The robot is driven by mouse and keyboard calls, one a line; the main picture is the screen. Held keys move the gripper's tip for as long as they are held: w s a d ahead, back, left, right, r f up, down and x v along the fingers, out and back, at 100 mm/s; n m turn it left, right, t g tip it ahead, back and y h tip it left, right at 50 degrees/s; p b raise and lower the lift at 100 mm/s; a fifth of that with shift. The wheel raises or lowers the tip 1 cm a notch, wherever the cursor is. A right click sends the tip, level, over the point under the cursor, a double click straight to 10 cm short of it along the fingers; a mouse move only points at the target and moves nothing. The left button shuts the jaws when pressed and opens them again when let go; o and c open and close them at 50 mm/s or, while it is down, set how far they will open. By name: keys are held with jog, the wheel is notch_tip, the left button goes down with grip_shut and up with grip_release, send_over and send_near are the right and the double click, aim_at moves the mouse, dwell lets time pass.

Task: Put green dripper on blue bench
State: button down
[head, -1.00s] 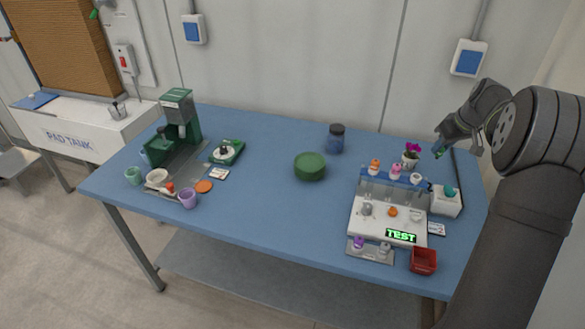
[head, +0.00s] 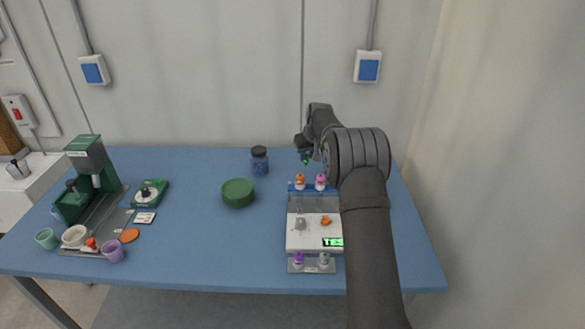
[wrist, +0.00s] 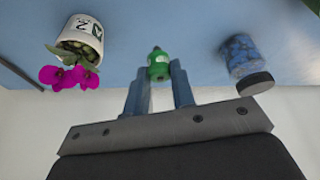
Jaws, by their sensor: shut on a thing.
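My gripper (head: 306,158) is shut on the green dripper (wrist: 158,66), a small green bottle with a pale label and dark tip. In the wrist view it sits between the two blue-grey fingers (wrist: 158,90). In the head view only a little green shows at the fingertips, near the back of the blue bench (head: 185,245). The dripper appears held above the bench; the exact gap is hard to tell. The bench top also shows in the wrist view (wrist: 200,22).
A blue jar with a dark lid (head: 260,161) and a green round dish (head: 238,193) stand left of my gripper. A potted magenta orchid (wrist: 82,42) shows in the wrist view. A rack with small bottles (head: 294,203) is in front.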

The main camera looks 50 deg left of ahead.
jog(key=a, duration=0.1)
jog(key=s+a+f, duration=0.1)
jog(key=a+f, duration=0.1)
jog(key=a, duration=0.1)
jog(key=shift+s+f, duration=0.25)
jog(key=shift+f, duration=2)
jog(key=shift+d+f, duration=0.1)
jog(key=c, duration=1.2)
grip_release()
jog(key=shift+r, duration=0.45)
jog(key=v, duration=1.1)
jog(key=shift+d+r, duration=0.15)
